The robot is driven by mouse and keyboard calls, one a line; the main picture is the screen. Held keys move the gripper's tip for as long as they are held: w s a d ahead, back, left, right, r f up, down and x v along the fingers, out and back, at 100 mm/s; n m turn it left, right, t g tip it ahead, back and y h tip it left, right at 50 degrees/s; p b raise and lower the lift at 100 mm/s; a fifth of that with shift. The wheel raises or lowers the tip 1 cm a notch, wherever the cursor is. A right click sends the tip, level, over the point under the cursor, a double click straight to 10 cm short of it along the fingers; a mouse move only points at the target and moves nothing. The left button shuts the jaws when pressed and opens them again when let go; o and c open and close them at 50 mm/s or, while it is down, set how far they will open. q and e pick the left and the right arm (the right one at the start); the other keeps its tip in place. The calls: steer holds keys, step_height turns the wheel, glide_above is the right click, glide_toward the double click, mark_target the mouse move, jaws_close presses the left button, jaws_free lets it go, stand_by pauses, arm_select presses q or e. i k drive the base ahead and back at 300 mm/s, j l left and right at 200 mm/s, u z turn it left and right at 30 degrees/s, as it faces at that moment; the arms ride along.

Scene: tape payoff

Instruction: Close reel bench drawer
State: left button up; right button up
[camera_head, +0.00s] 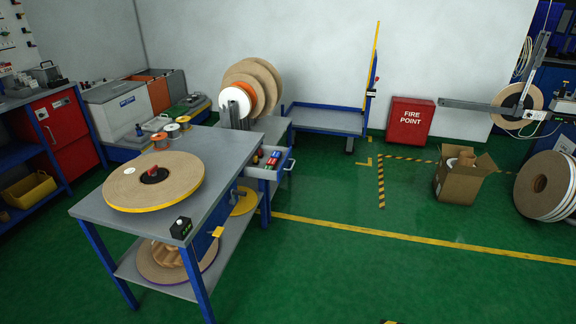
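The reel bench (217,150) stands left of centre, with a grey top and blue legs. Its drawer (268,172) juts out to the right from under the far part of the top and is open. Small red, blue and green items (272,160) lie inside it. A light handle (290,165) shows on the drawer's front. A large tan reel with a yellow edge (178,181) lies on the bench top. Neither of my grippers is in view.
A small black box (181,228) sits at the bench's near corner. More reels (160,262) lie on the lower shelf. A blue cart (325,120), a red fire point box (409,121) and a cardboard box (463,178) stand farther back. The green floor right of the bench is clear.

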mark_target(250, 170)
steer(key=i+u, duration=0.25)
steer(key=u, duration=0.2)
steer(key=i+l+u, duration=0.2)
steer(key=u, duration=0.2)
steer(key=i+l+u, duration=0.1)
steer(key=i+l, duration=0.3)
steer(key=i+l+u, duration=0.1)
steer(key=i+l, duration=0.3)
steer(key=i+l+u, duration=0.1)
steer(key=i+l, duration=0.25)
steer(key=l, duration=0.25)
